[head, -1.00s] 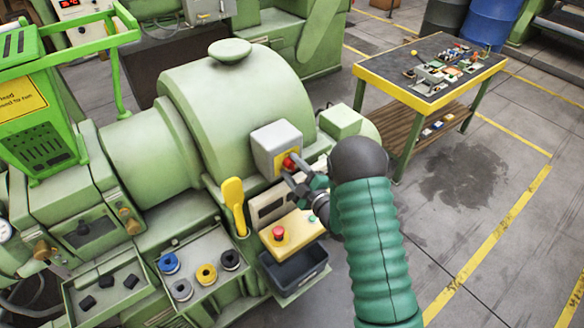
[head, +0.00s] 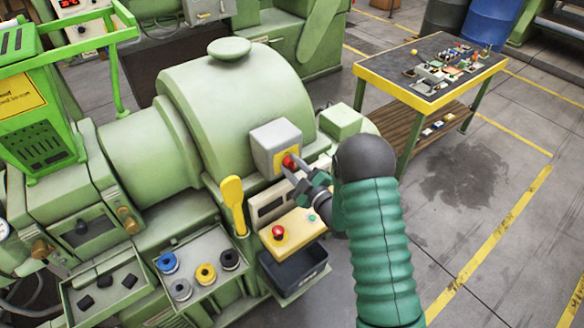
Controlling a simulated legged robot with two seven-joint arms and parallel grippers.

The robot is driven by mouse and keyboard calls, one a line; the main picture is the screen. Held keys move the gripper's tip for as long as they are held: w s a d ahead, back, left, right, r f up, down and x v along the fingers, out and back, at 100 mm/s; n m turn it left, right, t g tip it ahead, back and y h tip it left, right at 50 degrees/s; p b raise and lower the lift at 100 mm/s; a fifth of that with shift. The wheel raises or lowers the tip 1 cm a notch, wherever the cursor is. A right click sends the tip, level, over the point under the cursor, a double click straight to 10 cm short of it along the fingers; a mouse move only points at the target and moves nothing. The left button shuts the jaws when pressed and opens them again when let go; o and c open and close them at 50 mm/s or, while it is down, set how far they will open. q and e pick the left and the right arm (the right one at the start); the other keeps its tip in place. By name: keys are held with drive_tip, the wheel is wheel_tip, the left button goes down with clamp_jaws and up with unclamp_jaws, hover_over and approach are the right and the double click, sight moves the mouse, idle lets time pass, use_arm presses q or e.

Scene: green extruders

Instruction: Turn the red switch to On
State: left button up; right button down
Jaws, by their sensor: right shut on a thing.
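The red switch (head: 288,160) sits on a yellow plate on the front of a grey box (head: 274,139), which is fixed to the green extruder (head: 225,100). My right gripper (head: 291,168) reaches in from the right and is shut on the red switch. The fingers cover part of the switch, and its exact angle is hard to tell. My left gripper is not in view.
Below the switch, a yellow panel holds a red button (head: 278,233), above a dark bin (head: 293,270). A yellow lever (head: 233,203) stands to the left. A tray (head: 208,241) holds several spools. A yellow-edged table (head: 430,67) stands behind at the right.

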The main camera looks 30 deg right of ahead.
drive_tip(key=m, duration=0.1)
drive_tip(key=m+b, duration=0.1)
drive_tip(key=m, duration=0.1)
drive_tip(key=shift+s+f, duration=0.15)
drive_tip(key=shift+f, duration=0.2)
drive_tip(key=m, duration=0.4)
drive_tip(key=shift+r+m+g+y+b, duration=0.1)
drive_tip(key=shift+m+g+y+b, duration=0.2)
drive_tip(key=shift+m+g+b, duration=0.1)
drive_tip(key=m, duration=0.3)
drive_tip(key=shift+d+y, duration=0.1)
drive_tip(key=shift+y, duration=0.2)
drive_tip(key=shift+m+p, duration=0.55)
drive_tip(key=shift+m, duration=1.35)
drive_tip(key=shift+y, duration=0.3)
drive_tip(key=c, duration=1.2)
unclamp_jaws()
drive_tip(key=shift+d+r, duration=0.1)
drive_tip(key=shift+c, duration=0.2)
drive_tip(key=shift+o, duration=0.9)
drive_tip(key=shift+r, duration=0.1)
